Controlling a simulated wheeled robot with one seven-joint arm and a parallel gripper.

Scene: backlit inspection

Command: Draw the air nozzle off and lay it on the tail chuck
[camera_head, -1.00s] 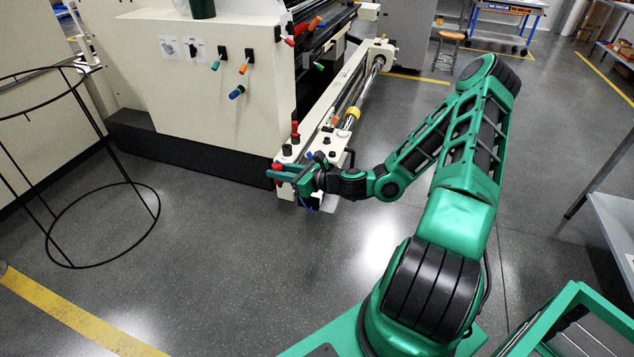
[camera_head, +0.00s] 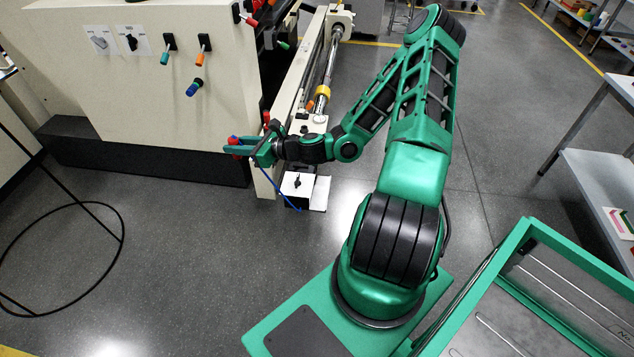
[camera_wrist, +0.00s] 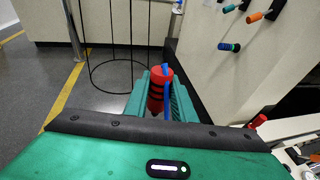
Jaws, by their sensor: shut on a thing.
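My gripper (camera_head: 243,149) is at the left of the machine's long rail, near its front end. It is shut on a red, black-banded cylinder with blue on it, which I take for the air nozzle (camera_head: 234,141). In the wrist view the nozzle (camera_wrist: 154,98) stands between the green fingers (camera_wrist: 160,100), its red top showing and its lower part hidden.
The white box (camera_head: 297,184) with a black knob sits at the rail's front end. The cream machine cabinet (camera_head: 150,90) with coloured levers stands behind the gripper. A black wire hoop stand (camera_head: 122,238) is at left. Floor in front is clear.

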